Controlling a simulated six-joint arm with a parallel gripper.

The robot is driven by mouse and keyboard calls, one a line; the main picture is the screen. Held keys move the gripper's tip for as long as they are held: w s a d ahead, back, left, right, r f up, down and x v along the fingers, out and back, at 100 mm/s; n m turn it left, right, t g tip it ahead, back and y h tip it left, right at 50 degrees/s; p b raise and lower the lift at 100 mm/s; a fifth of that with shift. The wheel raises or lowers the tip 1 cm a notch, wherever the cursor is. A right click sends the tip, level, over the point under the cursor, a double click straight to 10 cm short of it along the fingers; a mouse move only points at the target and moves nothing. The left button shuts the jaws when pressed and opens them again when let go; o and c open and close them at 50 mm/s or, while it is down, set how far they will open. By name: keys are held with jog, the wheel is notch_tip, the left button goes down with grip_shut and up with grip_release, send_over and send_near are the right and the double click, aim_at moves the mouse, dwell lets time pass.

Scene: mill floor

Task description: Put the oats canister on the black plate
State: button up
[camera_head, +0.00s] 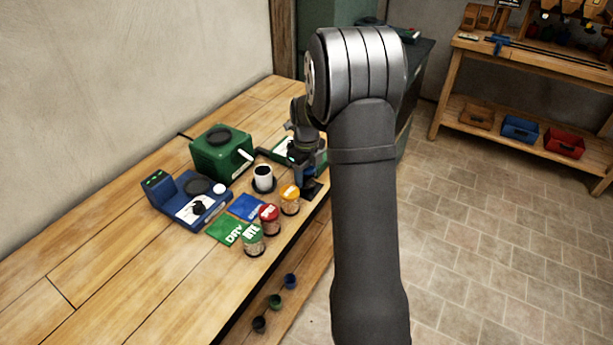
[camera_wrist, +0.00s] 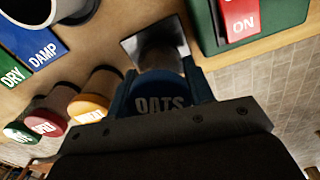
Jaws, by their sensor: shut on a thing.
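The oats canister, with a blue lid marked OATS (camera_wrist: 160,100), is between the jaws of my gripper (camera_wrist: 165,92) in the wrist view. My gripper is shut on it. The black plate (camera_wrist: 129,46) shows past the canister's far end, partly covered by it. In the head view the plate (camera_head: 316,187) lies near the bench's right edge, and my gripper (camera_head: 306,174) is over or at it with the canister mostly hidden. I cannot tell whether the canister touches the plate.
Orange-lidded (camera_head: 289,193), red-lidded (camera_head: 269,213) and green-lidded (camera_head: 253,232) canisters stand left of the plate. A white mug (camera_head: 263,173), a green grinder-like box (camera_head: 221,150) and a blue scale (camera_head: 186,198) are farther left. A green device with a red ON label (camera_wrist: 240,18) is close beside the plate.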

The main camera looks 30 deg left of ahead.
jog(key=shift+f, duration=0.55)
jog(key=shift+f, duration=0.1)
jog(key=o, duration=0.8)
jog(key=shift+o, duration=0.2)
notch_tip(320, 180, up, 12)
jog(key=shift+r, duration=0.15)
jog(key=shift+f, duration=4.15)
